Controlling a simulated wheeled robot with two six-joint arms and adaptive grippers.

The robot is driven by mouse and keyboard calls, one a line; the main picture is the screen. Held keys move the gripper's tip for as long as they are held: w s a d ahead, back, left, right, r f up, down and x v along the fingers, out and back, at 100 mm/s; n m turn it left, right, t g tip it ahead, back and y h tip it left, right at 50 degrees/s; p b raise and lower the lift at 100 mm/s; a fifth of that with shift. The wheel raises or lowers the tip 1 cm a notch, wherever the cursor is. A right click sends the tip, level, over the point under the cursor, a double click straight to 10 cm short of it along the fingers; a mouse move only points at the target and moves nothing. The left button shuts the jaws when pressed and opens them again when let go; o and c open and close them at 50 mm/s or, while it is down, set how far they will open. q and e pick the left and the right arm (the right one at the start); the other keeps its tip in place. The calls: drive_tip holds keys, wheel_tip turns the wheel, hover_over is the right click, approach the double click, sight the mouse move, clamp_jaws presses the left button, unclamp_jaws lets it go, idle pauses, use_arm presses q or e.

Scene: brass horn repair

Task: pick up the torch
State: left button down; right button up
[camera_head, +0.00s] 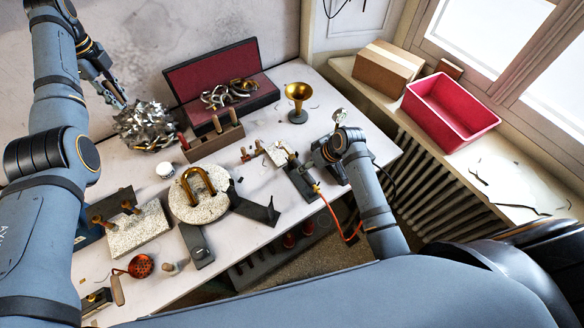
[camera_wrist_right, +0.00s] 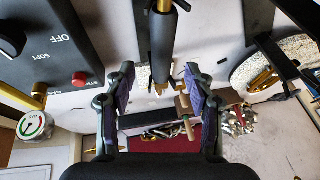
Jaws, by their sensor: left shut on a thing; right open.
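The torch (camera_wrist_right: 162,48), a dark cylinder with brass fittings, shows at the top middle of the right wrist view. My right gripper (camera_wrist_right: 160,82) is open, its fingers on either side of the torch's lower end in that view; I cannot tell whether they touch it. An orange hose (camera_head: 340,228) hangs there. My left gripper (camera_head: 117,97) is shut at a crumpled silver clump (camera_head: 146,126) at the back left.
A red-lined case (camera_head: 222,98) with brass parts and a brass funnel (camera_head: 297,100) stand at the back. A round pale block (camera_head: 200,203) is mid-table. A red bin (camera_head: 450,110) and cardboard box (camera_head: 385,68) sit on the windowsill.

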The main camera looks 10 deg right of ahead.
sight(297, 167)
use_arm(q)
drive_tip(key=shift+r, duration=0.15)
use_arm(e)
drive_tip(key=shift+w+a+f, duration=0.25)
drive_tip(key=shift+f, duration=0.35)
use_arm(q)
drive_tip(key=shift+r+p, duration=0.4)
drive_tip(key=shift+r, duration=0.05)
use_arm(e)
drive_tip(key=shift+a+f, duration=0.15)
drive_tip(key=shift+f, duration=0.15)
use_arm(q)
drive_tip(key=shift+r+p, duration=0.65)
use_arm(e)
drive_tip(key=x, duration=0.3)
drive_tip(key=shift+s+a+f, duration=0.1)
drive_tip(key=shift+a+f, duration=0.05)
drive_tip(key=shift+f, duration=0.25)
drive_tip(key=shift+a+f, duration=0.1)
drive_tip(key=shift+f, duration=0.3)
drive_tip(key=shift+c, duration=0.4)
drive_tip(key=shift+r, duration=0.1)
drive_tip(key=c, duration=1)
use_arm(q)
drive_tip(key=shift+s, duration=0.1)
use_arm(e)
drive_tip(key=shift+r, duration=0.1)
clamp_jaws()
